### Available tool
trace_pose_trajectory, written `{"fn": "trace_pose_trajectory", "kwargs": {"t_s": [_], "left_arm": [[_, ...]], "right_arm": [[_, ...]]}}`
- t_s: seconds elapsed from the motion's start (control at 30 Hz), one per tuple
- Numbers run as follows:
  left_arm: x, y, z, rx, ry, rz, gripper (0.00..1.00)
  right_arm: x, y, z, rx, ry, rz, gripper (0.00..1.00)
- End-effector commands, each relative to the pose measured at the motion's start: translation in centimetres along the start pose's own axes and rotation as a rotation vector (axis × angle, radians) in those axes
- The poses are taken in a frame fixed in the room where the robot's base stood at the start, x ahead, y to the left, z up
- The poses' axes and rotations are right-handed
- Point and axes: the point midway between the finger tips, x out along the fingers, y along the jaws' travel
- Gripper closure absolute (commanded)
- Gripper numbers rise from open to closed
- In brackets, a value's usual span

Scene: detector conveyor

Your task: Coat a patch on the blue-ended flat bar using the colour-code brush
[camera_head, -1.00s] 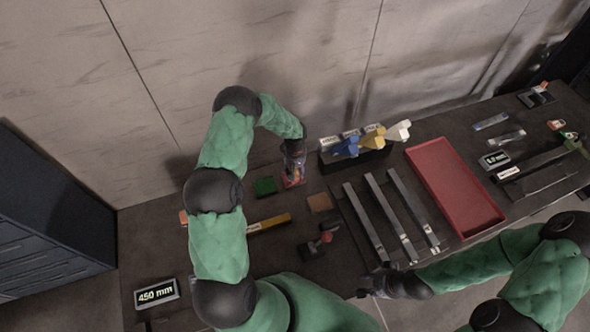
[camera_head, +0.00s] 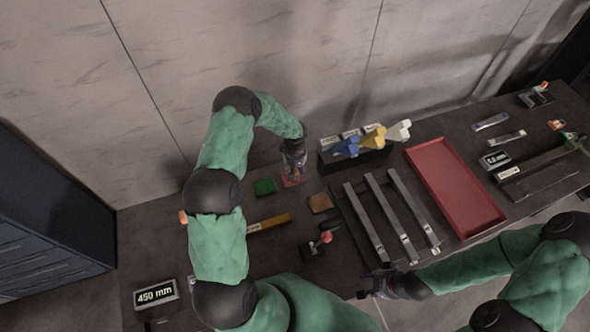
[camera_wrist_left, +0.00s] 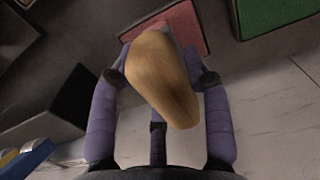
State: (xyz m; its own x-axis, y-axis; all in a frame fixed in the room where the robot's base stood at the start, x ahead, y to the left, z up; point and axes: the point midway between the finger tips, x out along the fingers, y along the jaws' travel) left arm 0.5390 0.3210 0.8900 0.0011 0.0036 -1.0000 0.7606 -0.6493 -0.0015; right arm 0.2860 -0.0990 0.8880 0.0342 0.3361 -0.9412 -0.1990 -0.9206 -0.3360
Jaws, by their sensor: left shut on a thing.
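My left gripper (camera_head: 293,168) is over the red pad (camera_head: 291,182) near the back of the bench. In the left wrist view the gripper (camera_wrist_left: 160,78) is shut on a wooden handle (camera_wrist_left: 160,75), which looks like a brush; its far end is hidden. The red pad (camera_wrist_left: 187,22) shows just beyond it; I cannot tell whether they touch. Three grey flat bars (camera_head: 364,224) (camera_head: 389,217) (camera_head: 413,209) lie side by side on a dark plate. Their end colours are too small to tell. My right gripper (camera_head: 372,285) is by the bars' near ends; its jaws are unclear.
A green pad (camera_head: 264,187) and a brown pad (camera_head: 320,203) lie near the red one. A black holder (camera_head: 352,164) carries blue, yellow and white pieces. A red tray (camera_head: 453,190) lies right of the bars. A 450 mm display (camera_head: 156,294) stands front left.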

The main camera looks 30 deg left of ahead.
Motion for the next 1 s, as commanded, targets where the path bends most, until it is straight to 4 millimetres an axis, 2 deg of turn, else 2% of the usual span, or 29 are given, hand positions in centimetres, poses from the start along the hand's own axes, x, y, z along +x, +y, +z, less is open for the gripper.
{"fn": "trace_pose_trajectory", "kwargs": {"t_s": [0.37, 1.0], "left_arm": [[0.1, -0.1, 0.2, 0.001, -0.005, -0.002, 0.79], [-4.5, 0.0, 0.0, 0.000, 0.000, 0.000, 0.79]], "right_arm": [[-0.1, 0.0, 0.0, 0.000, 0.000, 0.000, 0.60], [-1.5, -0.5, 0.1, 0.000, 0.000, 0.000, 0.60]]}}
